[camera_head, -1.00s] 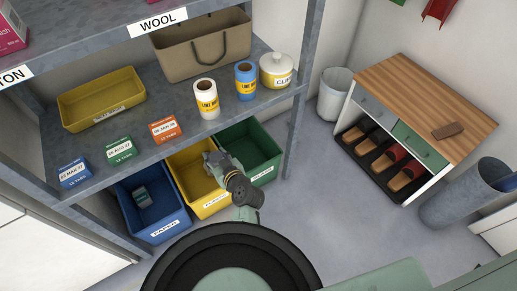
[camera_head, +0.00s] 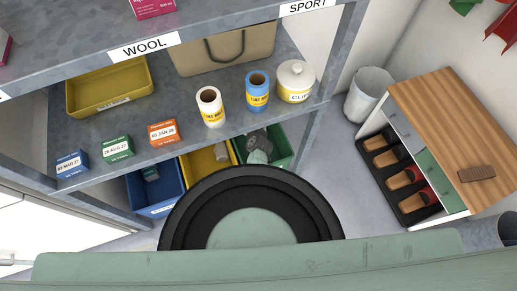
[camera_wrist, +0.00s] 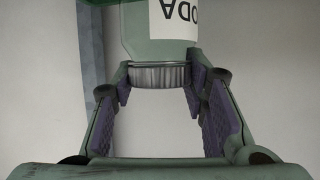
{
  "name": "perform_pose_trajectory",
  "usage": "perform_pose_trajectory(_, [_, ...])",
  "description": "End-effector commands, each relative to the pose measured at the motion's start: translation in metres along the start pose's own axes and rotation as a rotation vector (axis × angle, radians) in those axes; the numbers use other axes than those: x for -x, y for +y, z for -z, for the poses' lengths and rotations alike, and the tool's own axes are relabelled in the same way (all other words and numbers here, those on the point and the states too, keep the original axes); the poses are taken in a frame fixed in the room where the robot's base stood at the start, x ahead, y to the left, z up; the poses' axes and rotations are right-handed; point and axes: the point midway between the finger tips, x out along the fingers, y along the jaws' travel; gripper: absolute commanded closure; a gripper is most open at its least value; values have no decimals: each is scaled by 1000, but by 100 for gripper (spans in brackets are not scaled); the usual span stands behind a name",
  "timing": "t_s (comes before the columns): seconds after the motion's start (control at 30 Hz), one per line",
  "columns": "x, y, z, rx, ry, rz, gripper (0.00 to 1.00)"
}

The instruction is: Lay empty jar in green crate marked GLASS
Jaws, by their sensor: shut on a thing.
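I cannot make out the jar there, and the crate's front marking is hidden.
The yellow crate (camera_head: 197,172) and blue crate (camera_head: 165,189) stand left of the green one. A shelf post (camera_head: 308,133) stands close right of the green crate.

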Motion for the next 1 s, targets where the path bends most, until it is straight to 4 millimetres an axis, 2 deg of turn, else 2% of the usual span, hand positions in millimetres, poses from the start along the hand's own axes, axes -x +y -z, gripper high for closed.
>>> perform_pose_trajectory(0.1, [-19, 0, -9, -24, 3, -67, 92])
perform_pose_trajectory(0.2, [-29, 0, -18, -42, 14, -116, 92])
perform_pose_trajectory(0.43, [-38, -3, -35, -59, 30, -169, 92])
perform_pose_trajectory(0.7, [-58, 1, -81, -60, 32, -175, 92])
perform_pose_trajectory(1.0, [-68, 1, -103, -59, 31, -173, 92])
